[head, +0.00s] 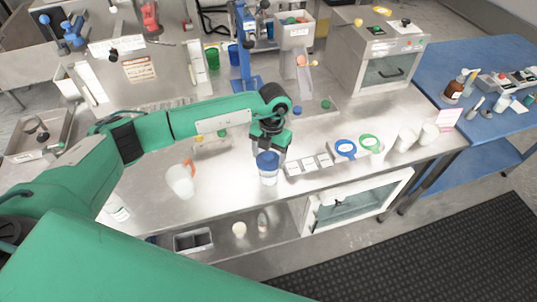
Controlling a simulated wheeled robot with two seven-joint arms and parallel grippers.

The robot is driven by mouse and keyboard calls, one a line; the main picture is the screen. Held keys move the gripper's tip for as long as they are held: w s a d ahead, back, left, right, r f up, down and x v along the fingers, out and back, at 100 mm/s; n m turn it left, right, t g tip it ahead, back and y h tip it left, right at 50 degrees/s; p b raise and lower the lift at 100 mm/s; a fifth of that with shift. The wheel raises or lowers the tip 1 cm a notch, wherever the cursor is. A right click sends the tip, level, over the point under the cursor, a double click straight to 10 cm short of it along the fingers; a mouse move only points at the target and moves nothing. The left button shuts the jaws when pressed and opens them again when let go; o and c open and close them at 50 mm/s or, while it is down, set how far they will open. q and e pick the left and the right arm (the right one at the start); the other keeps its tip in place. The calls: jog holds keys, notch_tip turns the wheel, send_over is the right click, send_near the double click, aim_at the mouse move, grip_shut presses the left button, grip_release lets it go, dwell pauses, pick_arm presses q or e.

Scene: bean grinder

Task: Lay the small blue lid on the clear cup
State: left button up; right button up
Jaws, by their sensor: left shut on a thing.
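The small blue lid (267,159) is at the mouth of the clear cup (268,177), which stands upright near the front edge of the steel bench. The lid appears level over the rim; I cannot tell whether it is fully seated. My left gripper (270,150) points down right above the cup and is shut on the blue lid. The fingertips are small and partly hidden against the lid. My right gripper is not in view.
A white segmented tray (308,165) stands just right of the cup. A clear jug with an orange part (181,181) stands to the left. The bench's front edge is close.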

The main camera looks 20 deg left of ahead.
pick_arm(q)
jog(key=shift+f+b, duration=0.4)
dwell(0.3)
dwell(0.6)
jog(key=o, duration=1.1)
jog(key=shift+o, duration=0.2)
jog(key=shift+r, duration=0.1)
jog(key=shift+r+p, duration=1.45)
jog(key=shift+r, duration=1.55)
jog(key=shift+f, duration=0.1)
